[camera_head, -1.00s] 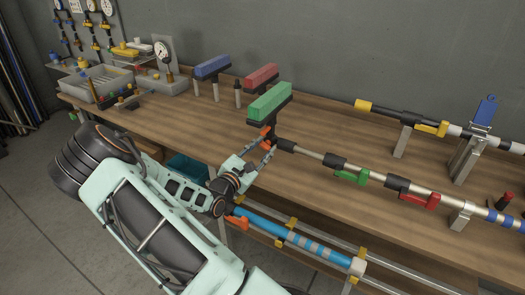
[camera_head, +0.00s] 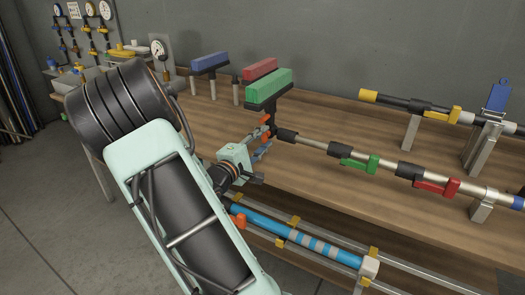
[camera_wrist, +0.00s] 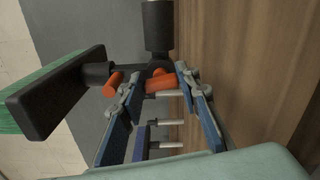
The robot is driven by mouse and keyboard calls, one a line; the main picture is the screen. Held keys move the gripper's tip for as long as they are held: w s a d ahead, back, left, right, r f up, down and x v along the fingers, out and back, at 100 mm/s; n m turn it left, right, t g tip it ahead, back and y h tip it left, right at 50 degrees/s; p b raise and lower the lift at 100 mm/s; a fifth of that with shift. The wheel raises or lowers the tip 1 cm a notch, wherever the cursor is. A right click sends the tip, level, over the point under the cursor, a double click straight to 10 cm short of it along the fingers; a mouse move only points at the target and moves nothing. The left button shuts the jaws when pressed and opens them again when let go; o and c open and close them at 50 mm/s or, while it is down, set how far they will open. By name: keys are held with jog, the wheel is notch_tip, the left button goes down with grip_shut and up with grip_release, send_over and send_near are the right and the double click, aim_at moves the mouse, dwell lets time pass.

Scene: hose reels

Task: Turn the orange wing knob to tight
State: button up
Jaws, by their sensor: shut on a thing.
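The orange wing knob (camera_head: 265,133) is at the joint between the green squeegee-like head (camera_head: 268,88) and the pole (camera_head: 320,143). In the wrist view, one orange part of the knob (camera_wrist: 160,84) lies between my gripper's fingertips (camera_wrist: 157,80). Another orange piece (camera_wrist: 113,84) shows just outside the left finger. My gripper (camera_head: 262,137) is shut on the knob. The fingers stay some way apart around it. The fingers partly hide the knob, and its tightness cannot be read. The green head's black backing (camera_wrist: 55,92) is at left in the wrist view.
Green (camera_head: 360,163) and red (camera_head: 438,186) clamps sit along the pole. Red (camera_head: 260,68) and blue (camera_head: 210,62) heads stand behind on the wooden bench (camera_head: 330,195). A blue tube (camera_head: 290,235) lies on rails below the bench front.

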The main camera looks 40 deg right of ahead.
jog(key=shift+f+m+b, duration=0.25)
jog(key=shift+m+b, duration=0.65)
jog(key=shift+b, duration=0.35)
jog(key=shift+m+b, duration=0.3)
jog(key=shift+b, duration=0.15)
jog(key=shift+r, duration=0.2)
jog(key=o, duration=1.2)
jog(key=shift+c, duration=0.2)
jog(key=v, duration=1.2)
